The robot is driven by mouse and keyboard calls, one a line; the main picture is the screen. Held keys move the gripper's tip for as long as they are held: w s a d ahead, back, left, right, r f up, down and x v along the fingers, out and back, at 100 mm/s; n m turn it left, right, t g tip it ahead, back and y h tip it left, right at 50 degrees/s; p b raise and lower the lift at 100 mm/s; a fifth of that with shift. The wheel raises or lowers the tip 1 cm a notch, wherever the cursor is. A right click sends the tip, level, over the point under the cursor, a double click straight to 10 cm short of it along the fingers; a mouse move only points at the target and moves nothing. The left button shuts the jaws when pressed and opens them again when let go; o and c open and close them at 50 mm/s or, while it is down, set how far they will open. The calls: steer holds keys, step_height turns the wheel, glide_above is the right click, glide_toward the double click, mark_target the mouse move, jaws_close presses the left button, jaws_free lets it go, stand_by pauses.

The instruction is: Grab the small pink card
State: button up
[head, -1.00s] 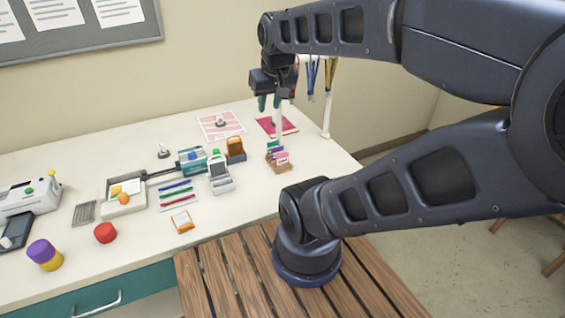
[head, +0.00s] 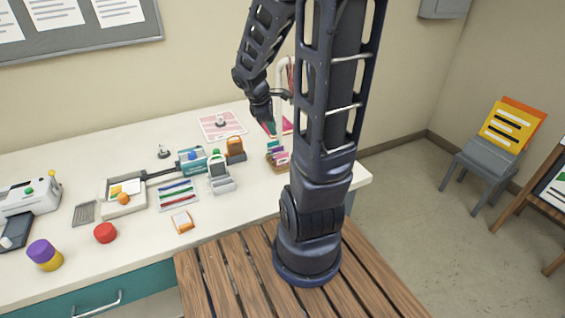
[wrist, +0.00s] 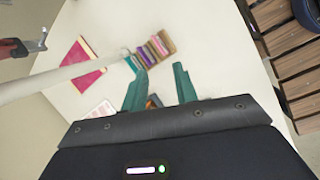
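The small pink card (head: 283,158) stands in a small wooden card holder (head: 275,166) near the right end of the white table, partly hidden by my arm. In the wrist view the holder (wrist: 168,41) shows several cards in a row, with a pink one (wrist: 158,45) among them. My gripper (wrist: 160,69) is open and empty. Its teal fingers are apart, and the holder lies beyond their tips in the wrist view. In the head view my gripper (head: 269,128) hangs above and behind the holder, partly hidden.
A white post (wrist: 85,72) stands close beside the holder, with a magenta sheet (wrist: 82,66) beyond it. An orange item (head: 235,149) and a grey-white stand (head: 219,177) sit left of the holder. The table front near the orange-edged block (head: 182,222) has free room.

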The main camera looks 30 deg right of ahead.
mark_target(283, 155)
steer(key=shift+w+d+f+n+g, duration=0.15)
steer(key=shift+w+d+f+n, duration=0.5)
steer(key=shift+f, duration=2.05)
steer(key=shift+w+d+f+n+g, duration=0.1)
steer(key=shift+d+f+n, duration=0.9)
steer(key=shift+f, duration=1.75)
steer(key=shift+w+d+f+n+g, duration=0.15)
steer(key=shift+w+d+f+n, duration=0.5)
steer(key=shift+f, duration=2.05)
steer(key=shift+s+d, duration=0.25)
steer(key=shift+c, duration=0.2)
jaws_close()
